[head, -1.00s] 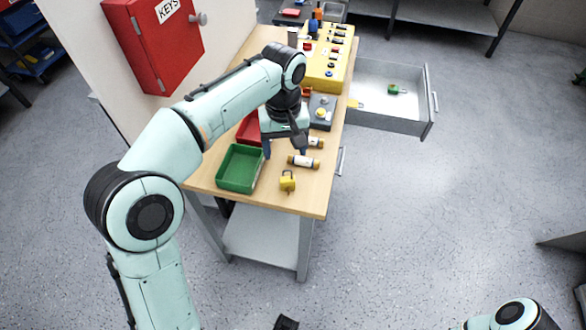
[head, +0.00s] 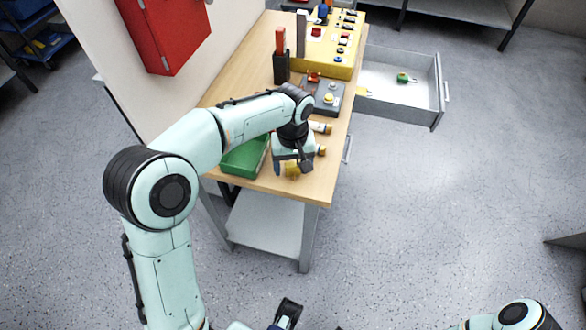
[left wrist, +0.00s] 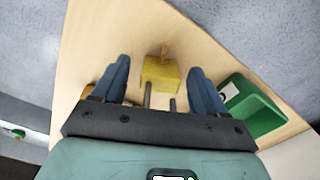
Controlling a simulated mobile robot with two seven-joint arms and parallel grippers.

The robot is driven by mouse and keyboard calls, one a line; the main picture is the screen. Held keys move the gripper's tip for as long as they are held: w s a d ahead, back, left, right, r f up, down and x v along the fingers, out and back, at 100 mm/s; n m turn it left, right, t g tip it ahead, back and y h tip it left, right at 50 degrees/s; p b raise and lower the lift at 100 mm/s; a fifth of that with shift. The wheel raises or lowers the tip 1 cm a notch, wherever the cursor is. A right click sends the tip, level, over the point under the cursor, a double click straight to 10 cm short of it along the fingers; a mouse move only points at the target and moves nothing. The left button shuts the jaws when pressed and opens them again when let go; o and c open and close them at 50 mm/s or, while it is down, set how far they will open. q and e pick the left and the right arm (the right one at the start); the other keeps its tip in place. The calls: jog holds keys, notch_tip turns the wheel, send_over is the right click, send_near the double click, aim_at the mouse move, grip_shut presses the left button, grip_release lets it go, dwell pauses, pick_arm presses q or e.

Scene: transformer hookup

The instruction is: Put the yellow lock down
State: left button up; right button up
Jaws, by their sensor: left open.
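The yellow lock (head: 292,171) lies on the wooden workbench (head: 232,92) near its front end. In the left wrist view the lock (left wrist: 160,73) sits between my left fingers, with clear gaps on both sides and its grey shackle bars towards my palm. My left gripper (head: 292,165) is open, just over the lock, and partly hides it in the head view. A dark gripper (head: 288,312), which looks like my right one, shows at the bottom edge of the head view; its jaws are unclear.
A green tray (head: 246,158) stands left of the gripper. Fuse-like cylinders (head: 320,127) lie behind it, partly hidden. A grey button box (head: 328,97) and a yellow panel (head: 330,50) stand farther back. An open drawer (head: 400,85) juts out to the right.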

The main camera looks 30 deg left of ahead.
pick_arm(q)
jog(key=shift+f, duration=0.1)
jog(key=shift+c, duration=0.3)
jog(key=c, duration=1.1)
jog(key=shift+c, duration=0.2)
